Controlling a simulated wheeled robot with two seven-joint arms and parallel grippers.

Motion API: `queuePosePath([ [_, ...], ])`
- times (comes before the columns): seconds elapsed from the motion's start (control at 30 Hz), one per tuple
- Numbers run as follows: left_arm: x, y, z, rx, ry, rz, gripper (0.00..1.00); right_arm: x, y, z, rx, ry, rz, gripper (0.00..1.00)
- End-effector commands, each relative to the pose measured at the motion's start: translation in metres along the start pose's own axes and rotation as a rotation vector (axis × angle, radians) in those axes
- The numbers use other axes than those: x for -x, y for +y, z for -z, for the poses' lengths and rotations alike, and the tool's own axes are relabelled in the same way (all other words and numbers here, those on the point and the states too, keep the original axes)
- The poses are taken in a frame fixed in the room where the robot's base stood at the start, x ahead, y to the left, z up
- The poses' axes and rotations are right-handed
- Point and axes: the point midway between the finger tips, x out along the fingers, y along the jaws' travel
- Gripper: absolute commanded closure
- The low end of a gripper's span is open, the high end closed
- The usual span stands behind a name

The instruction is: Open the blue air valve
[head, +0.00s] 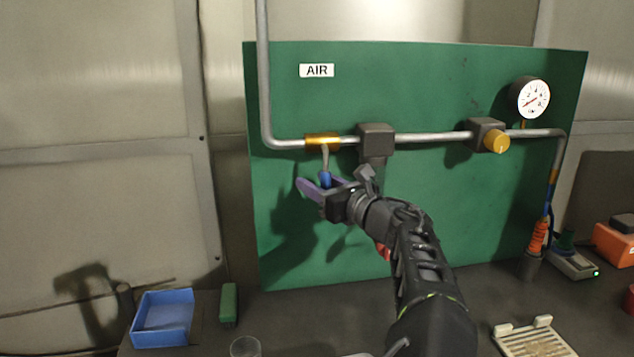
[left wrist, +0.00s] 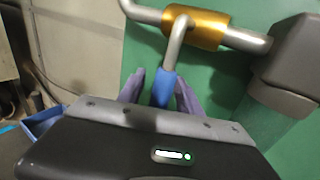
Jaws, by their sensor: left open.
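The air valve has a brass body (head: 323,140) on the grey pipe, below the AIR label. Its lever hangs down from the body and ends in a blue handle (head: 325,179). My left gripper (head: 314,187) is open at the blue handle. In the left wrist view the blue handle (left wrist: 164,88) is between the two purple fingers, with gaps visible on its sides. The brass body (left wrist: 196,29) is above the fingers there. The lower end of the handle is hidden behind my gripper. My right gripper is not in view.
The green panel (head: 430,220) also carries a grey box (head: 375,139), a yellow knob (head: 496,141) and a gauge (head: 533,97). A blue tray (head: 140,330), a green block (head: 229,304) and a slotted cream rack (head: 535,338) are on the bench below.

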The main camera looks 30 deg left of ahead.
Motion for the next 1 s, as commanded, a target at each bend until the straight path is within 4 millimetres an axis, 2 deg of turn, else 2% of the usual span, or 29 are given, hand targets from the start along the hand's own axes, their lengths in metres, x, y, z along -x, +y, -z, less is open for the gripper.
queuePosePath([
  [0.1,0.0003,-0.0001,0.0000,0.000,0.000,0.000,0.60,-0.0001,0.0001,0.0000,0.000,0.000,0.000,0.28],
  [0.6,0.0005,0.0000,0.0000,0.000,0.000,0.000,1.00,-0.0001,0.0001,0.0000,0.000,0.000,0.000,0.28],
  [1.0,0.0005,0.0000,0.0000,0.000,0.000,0.000,1.00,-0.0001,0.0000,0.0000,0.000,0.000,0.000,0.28],
])
